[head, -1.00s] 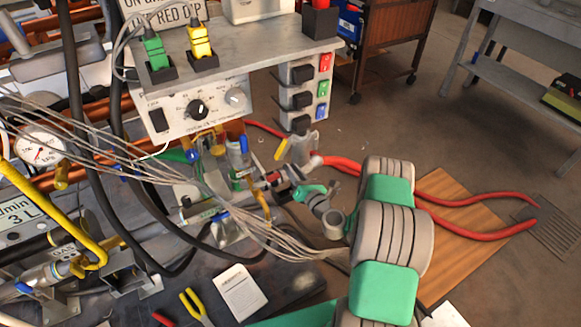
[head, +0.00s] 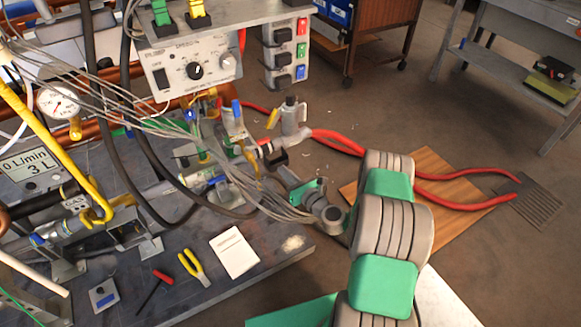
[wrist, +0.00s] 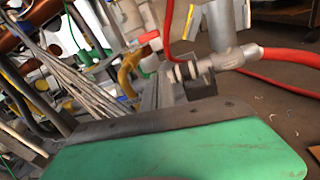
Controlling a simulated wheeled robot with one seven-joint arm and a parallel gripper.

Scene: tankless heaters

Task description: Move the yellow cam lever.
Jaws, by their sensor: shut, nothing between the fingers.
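The yellow cam lever (head: 272,118) is a short tilted yellow bar on the left side of a grey coupling (head: 292,118) in the head view. In the wrist view a thin yellow part of the lever (wrist: 188,22) shows left of the upright grey coupling (wrist: 222,25). My gripper (head: 278,160) is shut and empty, below the lever and apart from it in the head view. Its dark fingers are small and partly hidden by my green hand, so the exact gap to the lever is unclear.
Red hoses (head: 435,203) run right from the fitting over a wooden board (head: 430,165). Grey cables (head: 215,170) and black hoses crowd the left. A control box (head: 195,70) stands behind. Pliers (head: 194,268) and a white card (head: 234,252) lie on the bench.

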